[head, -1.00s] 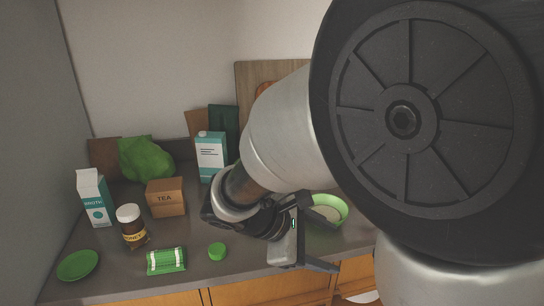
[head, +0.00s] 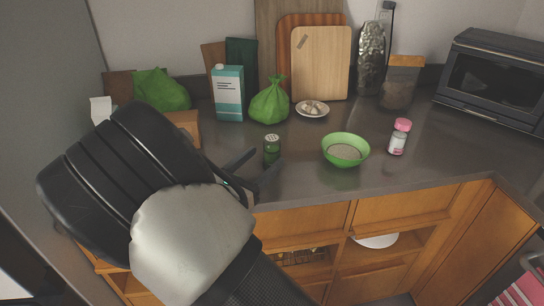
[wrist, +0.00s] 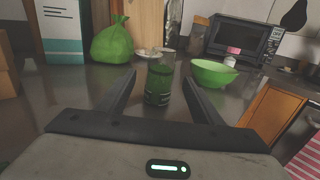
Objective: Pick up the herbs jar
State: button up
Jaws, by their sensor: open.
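A small dark green jar with a pale speckled lid, which looks like the herbs jar (head: 271,152), stands upright on the grey counter. Its label is too small to read. My gripper (head: 265,162) is open and empty, low over the counter, with its fingertips just at the near side of the jar. In the wrist view, the jar (wrist: 159,86) shows between the two open fingers (wrist: 159,77). I cannot tell how far it sits between them, and I see no finger touching it.
A green bowl (head: 345,161) stands right of the jar, and a pink-lidded jar (head: 398,138) stands farther right. Behind are a green bag (head: 269,106), a teal-and-white carton (head: 229,95) and a small plate (head: 312,115). The counter's front edge is close.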

aim_at(280, 144)
jog(key=b+x, duration=0.1)
jog(key=x, duration=0.8)
jog(key=c, duration=1.3)
jog(key=shift+r, duration=0.15)
notch_tip(280, 144, up, 10)
jog(key=shift+f+p, duration=0.1)
jog(key=shift+p, duration=0.9)
